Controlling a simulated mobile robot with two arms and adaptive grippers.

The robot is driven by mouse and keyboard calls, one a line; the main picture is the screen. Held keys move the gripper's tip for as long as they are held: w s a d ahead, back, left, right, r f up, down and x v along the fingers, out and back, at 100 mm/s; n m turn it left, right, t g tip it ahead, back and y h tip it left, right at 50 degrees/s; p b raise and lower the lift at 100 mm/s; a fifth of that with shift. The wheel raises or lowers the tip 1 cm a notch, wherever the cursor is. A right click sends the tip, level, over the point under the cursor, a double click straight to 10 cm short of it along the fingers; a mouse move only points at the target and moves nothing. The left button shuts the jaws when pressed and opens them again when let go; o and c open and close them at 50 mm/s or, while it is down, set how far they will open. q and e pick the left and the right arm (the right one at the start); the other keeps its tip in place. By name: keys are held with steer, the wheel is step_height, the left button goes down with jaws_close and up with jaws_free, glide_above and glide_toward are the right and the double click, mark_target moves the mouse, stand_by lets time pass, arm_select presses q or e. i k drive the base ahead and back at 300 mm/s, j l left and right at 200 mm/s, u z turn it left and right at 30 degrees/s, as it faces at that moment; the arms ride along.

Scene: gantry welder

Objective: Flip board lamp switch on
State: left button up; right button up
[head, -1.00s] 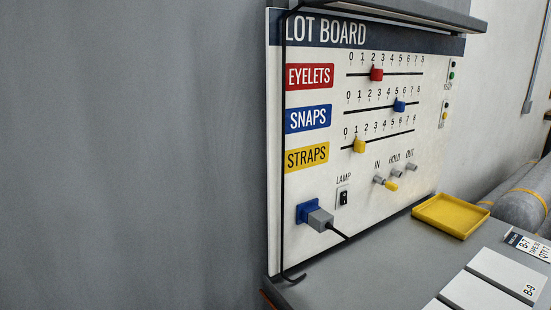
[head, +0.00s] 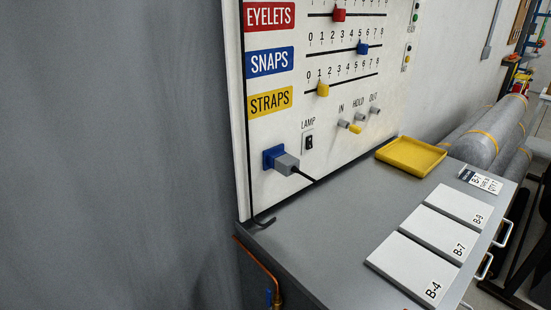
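The lamp switch (head: 308,142) is a small black rocker on a light plate under the word LAMP. It sits low on the white lot board (head: 290,205), above and right of a blue socket (head: 270,157) with a grey plug (head: 286,164) in it. Which way the rocker is tipped is too small to tell. Neither of my grippers shows in the head view.
A grey cabinet top (head: 310,245) runs below the board. On it lie a yellow tray (head: 411,156) and white cards, including one marked B-4 (head: 412,268). Grey rolls (head: 480,145) lie behind at right. A grey curtain-like surface (head: 110,150) fills the left.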

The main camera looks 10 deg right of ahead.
mark_target(309, 139)
steer(key=i+j, duration=0.15)
steer(key=j, duration=0.25)
steer(key=i+j+z, duration=0.1)
steer(key=j, duration=0.35)
steer(key=i+j, duration=0.15)
steer(key=j, duration=0.25)
steer(key=i+j+z, duration=0.15)
steer(key=j, duration=0.3)
